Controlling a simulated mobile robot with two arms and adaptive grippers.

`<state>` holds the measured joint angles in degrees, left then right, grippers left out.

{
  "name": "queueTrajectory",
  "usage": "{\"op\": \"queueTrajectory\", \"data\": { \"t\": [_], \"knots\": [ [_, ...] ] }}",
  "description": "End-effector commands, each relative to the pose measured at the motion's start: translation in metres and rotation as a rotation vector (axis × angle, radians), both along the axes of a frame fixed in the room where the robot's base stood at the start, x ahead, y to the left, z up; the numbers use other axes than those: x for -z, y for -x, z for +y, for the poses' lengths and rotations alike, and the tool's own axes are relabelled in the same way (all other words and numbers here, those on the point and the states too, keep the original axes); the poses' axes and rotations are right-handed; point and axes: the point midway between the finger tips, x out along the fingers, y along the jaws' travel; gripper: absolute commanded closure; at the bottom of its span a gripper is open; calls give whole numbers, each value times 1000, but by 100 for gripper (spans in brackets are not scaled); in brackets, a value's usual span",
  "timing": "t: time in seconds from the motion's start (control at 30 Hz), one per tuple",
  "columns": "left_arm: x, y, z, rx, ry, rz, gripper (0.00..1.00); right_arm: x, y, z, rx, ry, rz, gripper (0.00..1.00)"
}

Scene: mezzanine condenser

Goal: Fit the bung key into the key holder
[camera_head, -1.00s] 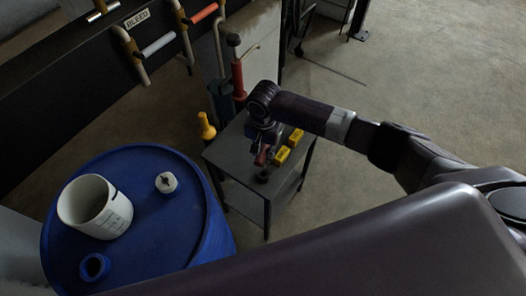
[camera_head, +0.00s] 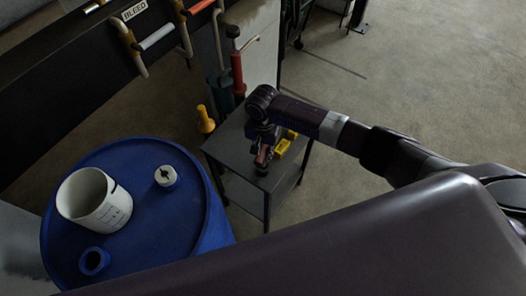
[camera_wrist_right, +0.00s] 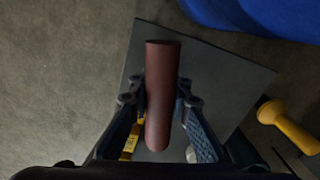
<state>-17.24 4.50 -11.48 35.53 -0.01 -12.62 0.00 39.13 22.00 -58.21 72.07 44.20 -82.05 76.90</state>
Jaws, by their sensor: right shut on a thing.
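The bung key shows as a reddish-brown cylindrical handle (camera_wrist_right: 161,95) in the right wrist view. My right gripper (camera_wrist_right: 160,100) is shut on it, with one finger on each side. In the head view the gripper (camera_head: 263,150) holds the key (camera_head: 262,157) upright or nearly so over the small grey table. A small dark round piece, likely the key holder (camera_head: 262,171), shows directly below the key. The two look very close; I cannot tell whether the key is inside it. In the wrist view the handle hides whatever is beneath. My left gripper is not in view.
Yellow blocks (camera_head: 281,148) sit on the small table (camera_head: 232,157) beside the gripper. A yellow-handled item (camera_head: 205,119) stands beyond its left edge. A blue drum (camera_head: 150,225) stands at left, bearing a white cup (camera_head: 94,199), a white cap (camera_head: 166,176) and a blue ring (camera_head: 94,262).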

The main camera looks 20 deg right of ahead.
Motion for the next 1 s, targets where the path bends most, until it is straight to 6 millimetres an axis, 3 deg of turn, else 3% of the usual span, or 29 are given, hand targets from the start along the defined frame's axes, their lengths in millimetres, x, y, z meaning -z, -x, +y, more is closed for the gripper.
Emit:
{"op": "queueTrajectory", "data": {
  "t": [0.5,1.0],
  "knots": [
    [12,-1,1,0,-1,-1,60,35,0,0,1,0,0,100],
    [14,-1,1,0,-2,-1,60,41,0,0,0,0,-1,100]
  ]
}}
